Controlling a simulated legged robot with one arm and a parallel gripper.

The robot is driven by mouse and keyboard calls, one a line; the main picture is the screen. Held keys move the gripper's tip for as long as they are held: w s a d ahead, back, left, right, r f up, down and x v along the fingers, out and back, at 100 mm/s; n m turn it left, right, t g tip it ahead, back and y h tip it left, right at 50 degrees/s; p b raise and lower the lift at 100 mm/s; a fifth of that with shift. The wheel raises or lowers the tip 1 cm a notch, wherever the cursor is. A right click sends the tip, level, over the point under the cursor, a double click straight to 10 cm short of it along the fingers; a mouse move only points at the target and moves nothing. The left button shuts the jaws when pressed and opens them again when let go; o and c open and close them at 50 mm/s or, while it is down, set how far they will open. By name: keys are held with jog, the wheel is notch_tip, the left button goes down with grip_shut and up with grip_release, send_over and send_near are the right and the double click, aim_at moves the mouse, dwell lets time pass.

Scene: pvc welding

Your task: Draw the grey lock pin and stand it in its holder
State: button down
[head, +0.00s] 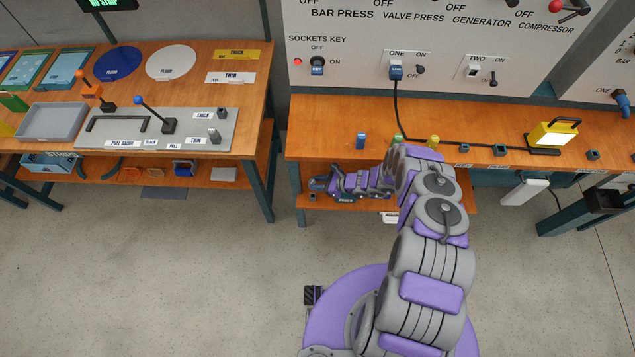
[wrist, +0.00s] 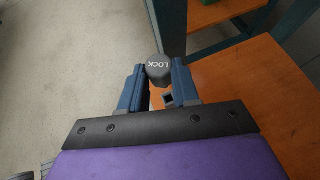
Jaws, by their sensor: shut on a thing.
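The grey lock pin (wrist: 159,70) shows in the wrist view as a round cap marked LOCK. It sits between the two blue fingers of my gripper (wrist: 158,74), which is shut on it. In the head view my gripper (head: 318,184) is over the left end of the right bench's lower shelf; the pin cannot be made out there. A small dark square fitting (wrist: 168,98) shows between the fingers near the pin. I cannot tell whether it is the pin's holder, or whether the pin's lower end is in anything.
The orange lower shelf (wrist: 260,75) lies at my gripper's right in the wrist view, beside a dark table leg (wrist: 168,25). The right bench top (head: 320,122) is above in the head view. The left bench (head: 255,100) stands apart across open floor (head: 150,270).

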jog(key=shift+f+b, duration=2.65)
jog(key=shift+f, duration=0.25)
jog(key=shift+f+b, duration=1.1)
jog(key=shift+f, duration=0.15)
jog(key=shift+r+p, duration=1.1)
jog(key=shift+r, duration=0.05)
jog(key=shift+f+b, duration=1.25)
jog(key=shift+f, duration=0.1)
dwell(1.2)
